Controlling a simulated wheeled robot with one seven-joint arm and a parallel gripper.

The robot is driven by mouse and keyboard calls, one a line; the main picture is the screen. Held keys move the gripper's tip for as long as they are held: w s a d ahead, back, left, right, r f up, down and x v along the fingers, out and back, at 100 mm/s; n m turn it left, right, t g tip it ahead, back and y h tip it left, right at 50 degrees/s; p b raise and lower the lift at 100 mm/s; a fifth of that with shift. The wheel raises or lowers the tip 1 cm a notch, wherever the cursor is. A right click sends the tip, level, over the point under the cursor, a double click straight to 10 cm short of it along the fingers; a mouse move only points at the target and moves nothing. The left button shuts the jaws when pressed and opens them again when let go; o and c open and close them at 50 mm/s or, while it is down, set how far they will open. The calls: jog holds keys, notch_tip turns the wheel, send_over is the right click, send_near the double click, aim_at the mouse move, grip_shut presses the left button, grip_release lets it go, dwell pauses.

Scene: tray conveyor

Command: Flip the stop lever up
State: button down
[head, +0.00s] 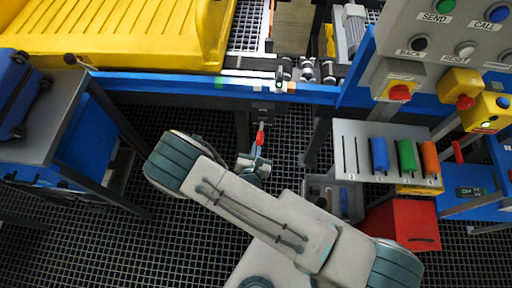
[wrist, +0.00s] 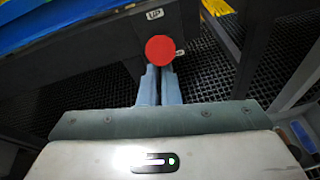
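The stop lever (head: 260,138) has a red grip and hangs downward from a small dark box (head: 262,113) under the conveyor's front edge. In the wrist view its red round end (wrist: 160,49) faces the camera. My gripper (head: 257,153) is at the lower end of the lever. In the wrist view its two blue-grey fingers (wrist: 159,80) stand close together with a narrow dark gap. Their tips reach behind the red end and are hidden by it, so I cannot tell whether they clasp the lever.
The blue conveyor rail (head: 170,84) runs above, with a yellow tray (head: 120,62) at left. A button panel (head: 450,30) is at upper right. A slotted shelf (head: 352,128) with coloured handles and a red box (head: 402,226) stand at right.

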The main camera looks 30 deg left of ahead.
jog(key=shift+w+a+r, duration=0.1)
jog(key=shift+w+r, duration=0.2)
jog(key=shift+r, duration=0.1)
notch_tip(320, 180, down, 4)
jog(key=s+f+b, duration=0.1)
jog(key=s+b, duration=0.2)
jog(key=b, duration=0.1)
jog(key=r+v, duration=0.1)
jog(key=v, duration=0.9)
jog(key=shift+d+r, duration=0.25)
jog(key=shift+r, duration=0.05)
jog(key=shift+w, duration=0.15)
